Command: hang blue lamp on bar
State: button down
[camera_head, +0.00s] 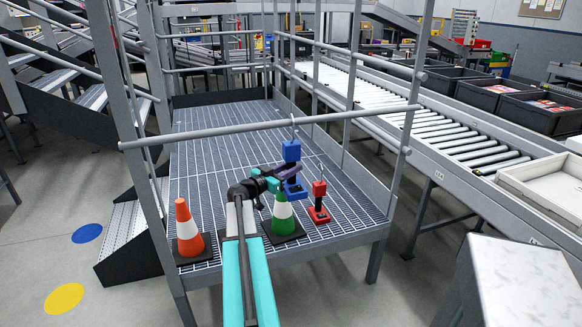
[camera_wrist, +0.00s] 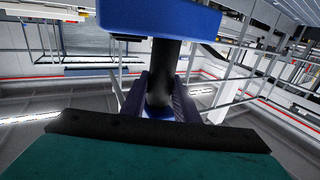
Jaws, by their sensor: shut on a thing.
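The blue lamp (camera_head: 291,151) is upright in the head view, with a blue top block, a dark stem, a blue base and a thin wire hook above. My gripper (camera_head: 281,172) is shut on its stem. In the wrist view the fingers (camera_wrist: 161,100) close around the dark stem, under the blue block (camera_wrist: 160,18). The bar (camera_head: 215,133) is a grey horizontal rail across the front of the catwalk. The hook overlaps the bar in the head view; I cannot tell whether they touch. The hook is out of the wrist view.
A red lamp (camera_head: 319,203) stands on the grating (camera_head: 222,150), right of the blue one. A green-and-white cone (camera_head: 283,214) stands under my arm, an orange-and-white cone (camera_head: 187,229) at the left. Posts flank the bar. A roller conveyor (camera_head: 440,130) runs at the right.

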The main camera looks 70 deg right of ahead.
jog(key=c, duration=1.3)
grip_release()
jog(key=shift+c, duration=0.2)
jog(key=shift+o, duration=0.2)
jog(key=shift+a, duration=0.15)
jog(key=b+v, duration=0.1)
jog(key=v, duration=1.2)
jog(key=shift+a, duration=0.3)
jog(key=shift+w, duration=0.15)
